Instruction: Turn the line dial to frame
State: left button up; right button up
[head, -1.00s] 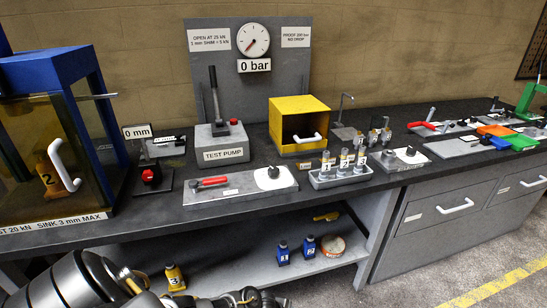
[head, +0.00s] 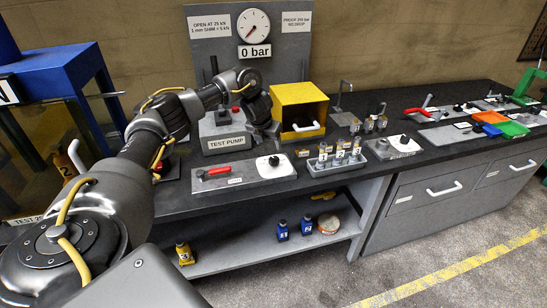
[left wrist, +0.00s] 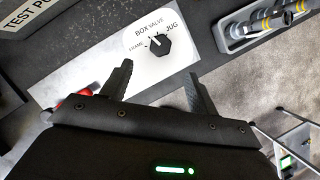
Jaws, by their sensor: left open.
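The dial (head: 274,161) is a black knob on a white disc at the right end of a pale plate (head: 225,185) on the bench. In the left wrist view the knob (left wrist: 160,47) shows lettering around it: FRAME at left, BOX VALVE above, JUG at right. Its white mark seems to point up and left, toward BOX. My left gripper (head: 264,133) is above and just behind the dial in the head view. Its two fingers (left wrist: 157,73) are apart and empty in the left wrist view, with the knob beyond the tips, not touched. My right gripper is not in view.
A red-handled lever (head: 214,173) lies on the plate's left part. A rack of small bottles (head: 336,164) stands right of the plate. The test pump (head: 223,140) and yellow box (head: 300,95) are behind. The lower shelf holds small blue and yellow bottles.

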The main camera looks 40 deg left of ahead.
aim_at(274, 158)
pick_arm(q)
jog(key=p+x, duration=0.2)
jog(key=x, duration=0.7)
jog(key=shift+w, duration=0.1)
jog(key=shift+w+f, duration=0.25)
jog(key=shift+f, duration=0.4)
jog(key=shift+a+f, duration=0.1)
jog(key=shift+f, duration=0.1)
